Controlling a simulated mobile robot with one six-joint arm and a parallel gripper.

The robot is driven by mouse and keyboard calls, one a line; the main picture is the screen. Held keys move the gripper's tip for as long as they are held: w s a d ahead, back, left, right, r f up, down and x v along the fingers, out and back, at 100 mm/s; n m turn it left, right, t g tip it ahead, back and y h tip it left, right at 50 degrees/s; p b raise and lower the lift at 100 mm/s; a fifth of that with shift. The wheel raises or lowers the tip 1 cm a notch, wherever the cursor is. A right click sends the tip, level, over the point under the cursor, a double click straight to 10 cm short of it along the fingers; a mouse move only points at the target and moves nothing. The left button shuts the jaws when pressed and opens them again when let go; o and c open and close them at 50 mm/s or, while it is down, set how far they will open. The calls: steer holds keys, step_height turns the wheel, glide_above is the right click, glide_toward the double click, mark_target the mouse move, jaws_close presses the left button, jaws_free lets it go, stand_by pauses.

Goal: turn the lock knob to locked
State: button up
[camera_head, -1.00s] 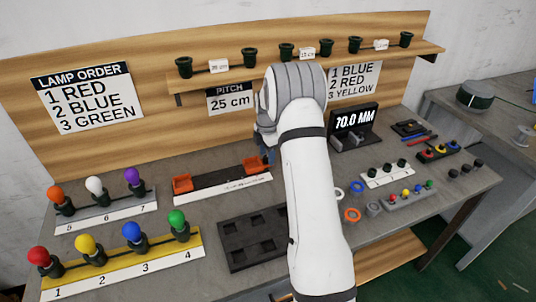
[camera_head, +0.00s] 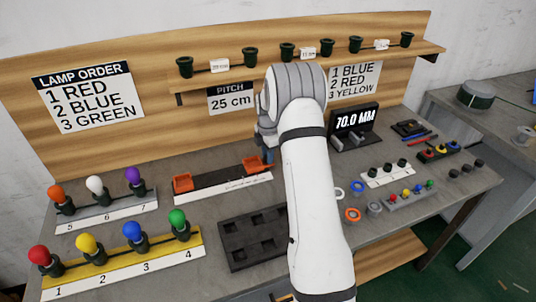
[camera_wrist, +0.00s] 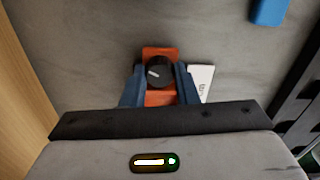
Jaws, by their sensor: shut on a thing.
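The lock knob (camera_wrist: 160,71) is black and round with a white pointer line, which points left and slightly up in the wrist view. It sits on an orange block (camera_wrist: 160,98), and this right-hand orange block also shows in the head view (camera_head: 252,163) at the right end of a dark rail with a white scale. My gripper (camera_wrist: 160,80) has its blue fingers on either side of the knob and is shut on it. In the head view my gripper (camera_head: 267,156) is partly hidden behind my arm, and the knob cannot be made out there.
A second orange block (camera_head: 182,184) stands at the rail's left end. A dark tray with square pockets (camera_head: 226,250) lies in front. Lamp racks (camera_head: 178,255) stand at the left. A 70.0 MM display (camera_head: 355,121) stands to the right. A wooden shelf with black sockets (camera_head: 220,75) hangs behind.

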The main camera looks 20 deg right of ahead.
steer(key=m, duration=0.3)
steer(key=shift+m+b, duration=0.3)
steer(key=shift+r+m, duration=0.1)
steer(key=shift+m, duration=1.8)
steer(key=o, duration=1)
steer(key=shift+c, duration=0.2)
steer(key=shift+o, duration=0.2)
